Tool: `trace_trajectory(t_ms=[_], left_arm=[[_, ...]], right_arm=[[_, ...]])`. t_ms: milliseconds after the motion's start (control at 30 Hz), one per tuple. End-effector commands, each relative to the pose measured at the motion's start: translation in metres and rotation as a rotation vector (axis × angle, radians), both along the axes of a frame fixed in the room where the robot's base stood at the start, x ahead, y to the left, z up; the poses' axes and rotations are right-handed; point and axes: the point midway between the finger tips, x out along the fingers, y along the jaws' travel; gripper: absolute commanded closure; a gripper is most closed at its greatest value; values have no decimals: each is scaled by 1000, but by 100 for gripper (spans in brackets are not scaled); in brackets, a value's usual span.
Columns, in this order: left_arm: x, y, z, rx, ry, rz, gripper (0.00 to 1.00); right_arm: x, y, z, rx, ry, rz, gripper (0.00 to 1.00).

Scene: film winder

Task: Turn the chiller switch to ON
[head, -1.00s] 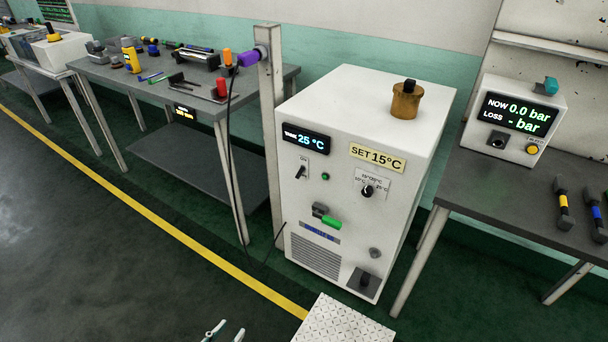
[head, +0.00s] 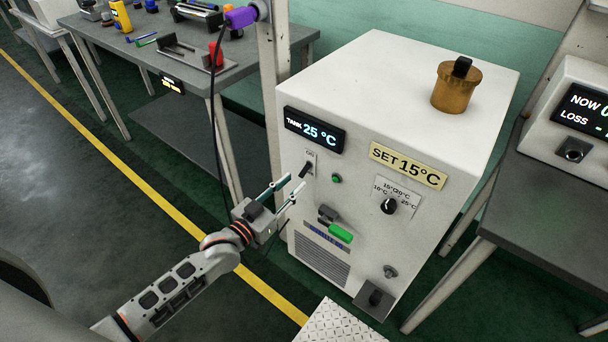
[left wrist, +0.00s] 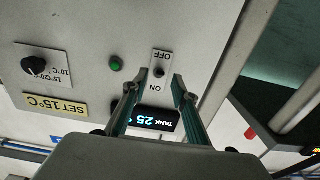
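The chiller (head: 345,215) is a white cabinet with a black toggle switch (head: 304,169) at the upper left of its front. The ON label sits above the lever, and the lever tip points down, away from ON. In the left wrist view the panel is upside down, and the switch (left wrist: 160,73) shows close to the OFF print. My left gripper (head: 295,183) is open and empty, just in front of and below the switch. In the left wrist view its fingertips (left wrist: 155,84) straddle the switch plate. I cannot tell whether they touch it. My right gripper is out of view.
Beside the switch are a green lamp (head: 337,178), a tank display (head: 314,131) reading 25 °C and a temperature knob (head: 389,205). A post (head: 270,90) with a hanging cable stands left of the chiller. Workbenches (head: 205,85) flank it. Open floor lies at the left.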

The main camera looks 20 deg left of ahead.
Motion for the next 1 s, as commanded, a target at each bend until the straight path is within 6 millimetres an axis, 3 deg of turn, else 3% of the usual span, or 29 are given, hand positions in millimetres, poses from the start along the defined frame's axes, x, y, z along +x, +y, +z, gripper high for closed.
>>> trace_trajectory(t_ms=[300,667,800,1000], left_arm=[[37,-13,-3,1,3,1,72],[42,-15,-1,2,2,0,72],[42,-15,-1,2,2,0,100],[42,-15,0,2,2,0,100]], right_arm=[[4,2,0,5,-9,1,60],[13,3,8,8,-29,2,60],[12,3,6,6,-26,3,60],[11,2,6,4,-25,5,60]])
